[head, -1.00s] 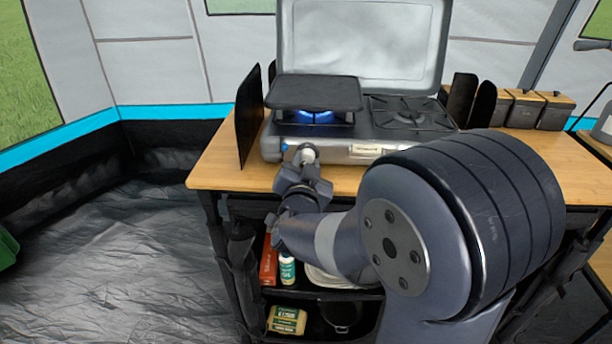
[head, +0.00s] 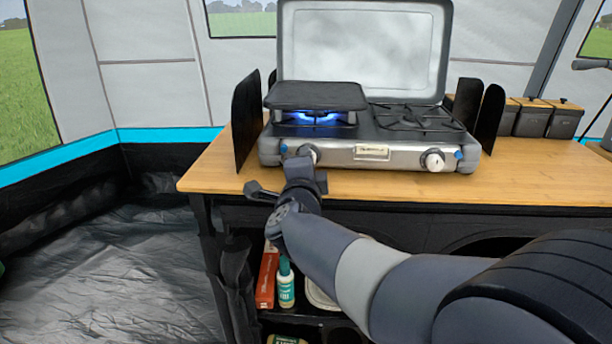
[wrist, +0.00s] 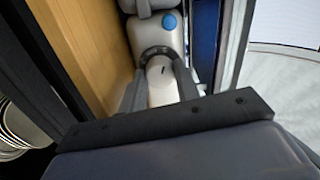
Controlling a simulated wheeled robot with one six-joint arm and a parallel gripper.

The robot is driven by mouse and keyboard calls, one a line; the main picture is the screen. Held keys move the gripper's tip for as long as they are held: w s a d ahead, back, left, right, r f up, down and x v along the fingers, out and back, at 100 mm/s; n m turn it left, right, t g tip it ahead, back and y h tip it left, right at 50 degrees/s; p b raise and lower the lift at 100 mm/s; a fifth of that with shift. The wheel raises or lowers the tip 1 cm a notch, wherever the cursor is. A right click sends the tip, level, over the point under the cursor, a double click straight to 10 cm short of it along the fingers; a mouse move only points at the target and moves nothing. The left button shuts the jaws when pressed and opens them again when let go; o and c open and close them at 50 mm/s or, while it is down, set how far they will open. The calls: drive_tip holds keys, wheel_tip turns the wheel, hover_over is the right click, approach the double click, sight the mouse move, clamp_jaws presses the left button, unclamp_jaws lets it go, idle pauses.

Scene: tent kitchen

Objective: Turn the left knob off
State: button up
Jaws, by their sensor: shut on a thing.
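The left knob (wrist: 160,76) is white and round with a dark mark, set on the front of the grey camping stove (head: 330,154). My gripper (wrist: 160,92) is shut on it, one finger on each side, in the wrist view. In the head view my gripper (head: 304,166) hides most of the knob. Blue flame (head: 318,118) burns at the left burner under a black griddle plate (head: 316,96). The right knob (head: 433,161) is white and stands free.
The stove's lid (head: 362,50) is raised behind the burners. Black wind panels (head: 247,122) stand at both sides. Several dark canisters (head: 531,118) stand at the back right. The wooden table's (head: 540,185) front right is clear. Bottles sit on the shelf below.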

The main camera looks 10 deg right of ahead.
drive_tip(key=m+b, duration=0.4)
drive_tip(key=m, duration=0.3)
drive_tip(key=shift+f+b, duration=0.15)
drive_tip(key=shift+b, duration=0.25)
drive_tip(key=m+b, duration=0.3)
drive_tip(key=m, duration=0.3)
drive_tip(key=shift+m, duration=0.3)
drive_tip(key=shift+b, duration=0.3)
drive_tip(key=o, duration=1)
drive_tip(key=shift+r, duration=0.2)
drive_tip(key=shift+c, duration=0.2)
drive_tip(key=shift+s, duration=0.1)
drive_tip(key=p+v, duration=0.2)
drive_tip(key=v, duration=0.8)
drive_tip(key=shift+s+p, duration=0.35)
drive_tip(key=shift+p, duration=0.05)
